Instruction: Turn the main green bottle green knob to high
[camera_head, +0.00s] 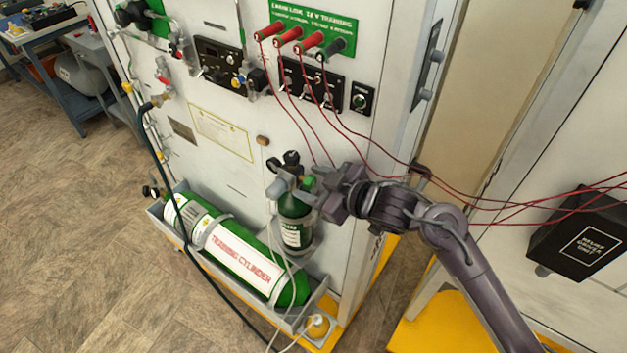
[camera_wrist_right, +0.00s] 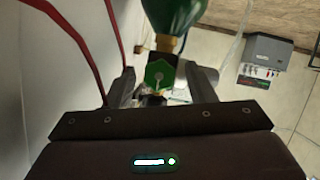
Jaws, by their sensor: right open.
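The small green bottle (camera_head: 295,228) stands upright against the white panel, behind the lying cylinder. Its green knob (camera_head: 308,182) is at the top right of its valve. My right gripper (camera_head: 322,186) is just right of the knob, reaching in from the right. In the right wrist view the green knob (camera_wrist_right: 159,73) shows between the two open fingers of the right gripper (camera_wrist_right: 160,88), with a gap on each side. The green bottle (camera_wrist_right: 175,15) shows above the knob there. The knob's setting is not readable. My left gripper is not in view.
A large green training cylinder (camera_head: 235,255) lies in a tray at the panel's foot. Red cables (camera_head: 350,137) hang from the panel and pass close to my right arm. A black box (camera_head: 582,235) is on the right. Open floor (camera_head: 70,240) lies to the left.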

